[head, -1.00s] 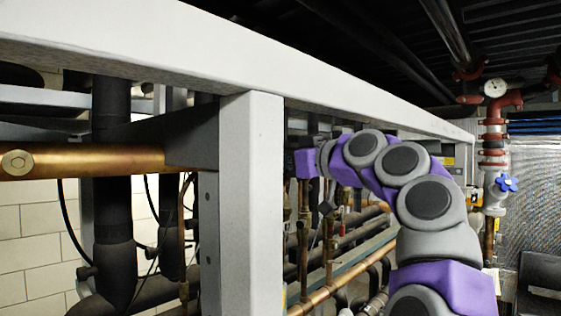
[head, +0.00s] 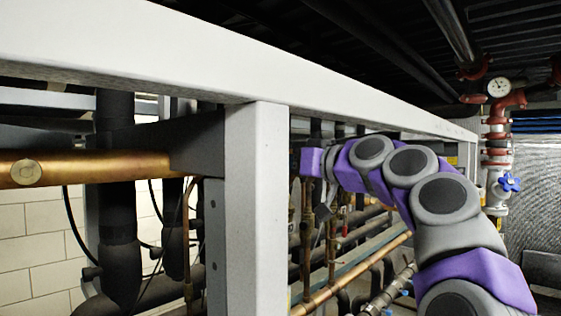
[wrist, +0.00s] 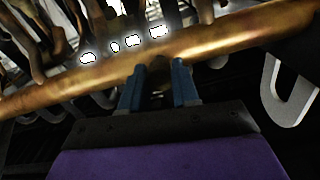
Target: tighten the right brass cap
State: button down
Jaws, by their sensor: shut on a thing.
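In the wrist view my gripper (wrist: 158,84) has its two blue fingers on either side of a small dark brown piece (wrist: 158,70), which I take to be the brass cap. The piece sits against the near side of a long brass pipe (wrist: 230,42) and is in shadow, so its shape and any thread are unclear. The fingers are shut on it, with their tips at the pipe's lower edge. In the head view my arm bends behind the frame among the pipes, and the cap cannot be made out there.
A pale steel beam (head: 220,62) and upright post (head: 257,200) stand close in front. A thick copper pipe (head: 90,168) is at left. Brass pipes (head: 350,272) run low behind the post. A blue-handled valve (head: 510,183) is at right. A grey bracket (wrist: 292,90) shows in the wrist view.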

jog(key=m+p, duration=1.8)
jog(key=m, duration=0.1)
jog(key=shift+s+d+m, duration=0.1)
jog(key=shift+d+m, duration=0.05)
jog(key=shift+m, duration=0.15)
jog(key=shift+f+m+p, duration=0.2)
jog(key=shift+m+p, duration=0.1)
jog(key=shift+p, duration=0.1)
jog(key=c, duration=1.2)
grip_release()
jog(key=shift+c, duration=0.2)
jog(key=o, duration=0.4)
jog(key=shift+d+r, duration=0.1)
jog(key=shift+d, duration=0.3)
jog(key=shift+r, duration=0.1)
jog(key=shift+s, duration=0.1)
